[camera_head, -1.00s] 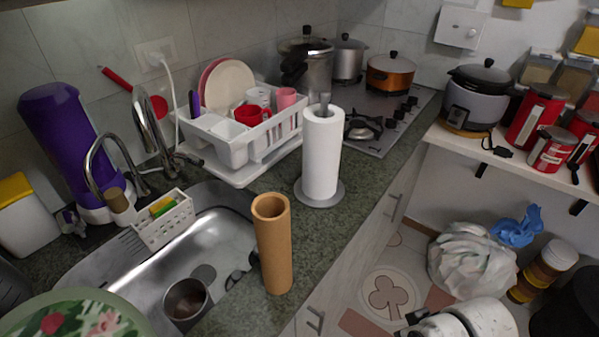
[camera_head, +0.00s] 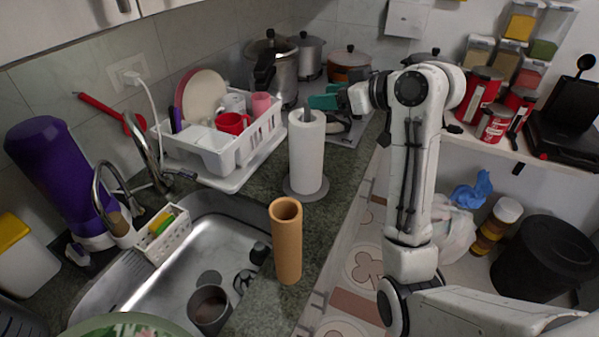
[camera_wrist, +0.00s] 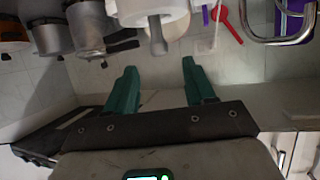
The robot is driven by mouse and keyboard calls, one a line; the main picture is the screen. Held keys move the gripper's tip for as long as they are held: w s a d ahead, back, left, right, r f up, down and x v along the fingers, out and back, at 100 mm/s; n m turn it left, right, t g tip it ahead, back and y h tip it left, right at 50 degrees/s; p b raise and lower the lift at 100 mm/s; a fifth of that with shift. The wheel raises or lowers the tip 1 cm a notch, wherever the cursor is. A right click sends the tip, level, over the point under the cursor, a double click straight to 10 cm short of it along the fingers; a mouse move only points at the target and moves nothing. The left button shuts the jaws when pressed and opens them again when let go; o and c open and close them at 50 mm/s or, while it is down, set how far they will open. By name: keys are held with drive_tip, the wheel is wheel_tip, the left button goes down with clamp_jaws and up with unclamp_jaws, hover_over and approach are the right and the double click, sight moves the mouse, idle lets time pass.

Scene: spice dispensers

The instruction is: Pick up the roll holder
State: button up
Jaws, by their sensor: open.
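The roll holder has a round grey base (camera_head: 323,191) and a grey post (camera_head: 307,113), with a white paper roll (camera_head: 306,155) on it. It stands upright on the counter right of the dish rack. In the wrist view the white roll (camera_wrist: 135,8) is at the top centre, with the post's knob (camera_wrist: 158,46) pointing towards the camera. My gripper (camera_wrist: 160,72) is open, its two green fingers apart with nothing between them. In the head view my gripper (camera_head: 318,100) is at about the height of the post's top, behind and right of it, apart from the roll.
A white dish rack (camera_head: 215,150) with cups and plates is left of the roll. A brown cardboard tube (camera_head: 287,245) stands in front, beside the sink (camera_head: 190,255). Pots (camera_head: 306,55) stand behind. A shelf with red tins (camera_head: 495,125) is at right.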

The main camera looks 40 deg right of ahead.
drive_tip(key=x, duration=0.2)
drive_tip(key=shift+w+f, duration=0.1)
drive_tip(key=shift+w, duration=0.15)
drive_tip(key=x, duration=0.2)
drive_tip(key=p+x, duration=0.1)
drive_tip(key=x, duration=0.2)
drive_tip(key=shift+w+f+p, duration=0.15)
drive_tip(key=shift+f+p, duration=0.15)
drive_tip(key=shift+f, duration=0.2)
drive_tip(key=shift+c, duration=0.2)
drive_tip(key=shift+r, duration=0.1)
clamp_jaws()
